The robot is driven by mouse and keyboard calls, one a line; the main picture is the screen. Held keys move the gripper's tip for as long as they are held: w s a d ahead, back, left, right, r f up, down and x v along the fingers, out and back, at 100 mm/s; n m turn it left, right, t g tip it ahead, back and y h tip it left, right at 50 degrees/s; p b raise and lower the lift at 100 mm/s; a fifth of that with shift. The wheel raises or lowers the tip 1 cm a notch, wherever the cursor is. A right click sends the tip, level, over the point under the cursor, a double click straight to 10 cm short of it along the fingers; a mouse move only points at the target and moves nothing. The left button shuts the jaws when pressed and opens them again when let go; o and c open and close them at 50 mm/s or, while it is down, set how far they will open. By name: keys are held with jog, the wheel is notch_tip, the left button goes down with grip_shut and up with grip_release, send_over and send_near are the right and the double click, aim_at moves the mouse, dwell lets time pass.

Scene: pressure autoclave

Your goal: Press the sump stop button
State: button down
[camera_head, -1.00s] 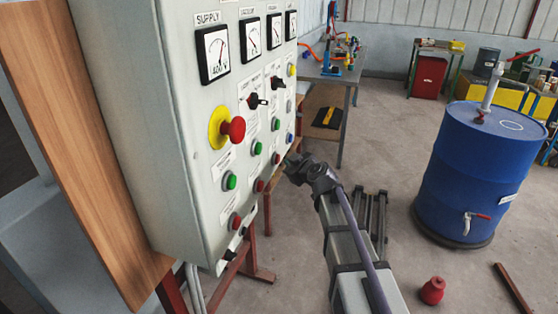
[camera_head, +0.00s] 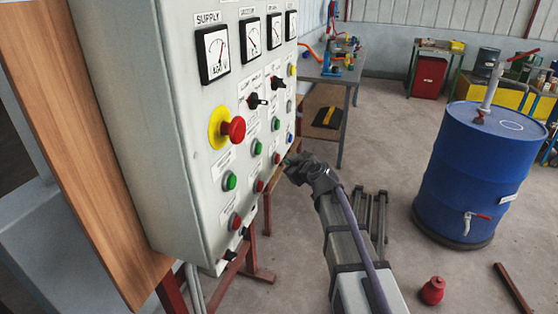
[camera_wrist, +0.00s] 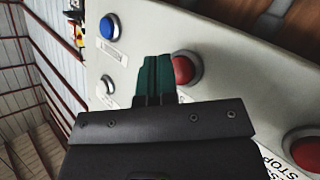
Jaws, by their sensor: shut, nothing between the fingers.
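Red buttons show at the front (camera_head: 235,222), the middle (camera_head: 259,186) and the far end (camera_head: 277,158). Their labels are too small to read in the head view, so I cannot tell which is the sump stop button. My gripper (camera_head: 289,162) is shut and empty by the panel's far lower part. In the wrist view, its green fingertips (camera_wrist: 158,62) are beside a red button (camera_wrist: 183,69); I cannot tell whether they touch it. Another red button (camera_wrist: 305,150) has a label reading "STOP".
A blue button (camera_wrist: 109,26) and a small button (camera_wrist: 107,84) are near my fingers. A yellow-backed red emergency knob (camera_head: 232,129) sticks out of the panel. A blue drum (camera_head: 475,175) stands at the right; a red object (camera_head: 432,291) lies on the floor.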

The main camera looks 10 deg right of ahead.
dwell(0.8)
jog(key=shift+w+a, duration=0.2)
jog(key=shift+a, duration=0.15)
jog(key=shift+w+a, duration=0.2)
jog(key=shift+a, duration=0.25)
dwell(0.6)
jog(key=shift+d, duration=0.1)
jog(key=shift+s+d, duration=0.4)
jog(key=shift+d, duration=0.3)
jog(key=d, duration=0.1)
jog(key=s+d, duration=0.1)
jog(key=d, duration=0.1)
jog(key=s+d, duration=0.1)
jog(key=shift+s+d, duration=0.1)
jog(key=shift+d, duration=0.15)
dwell(0.7)
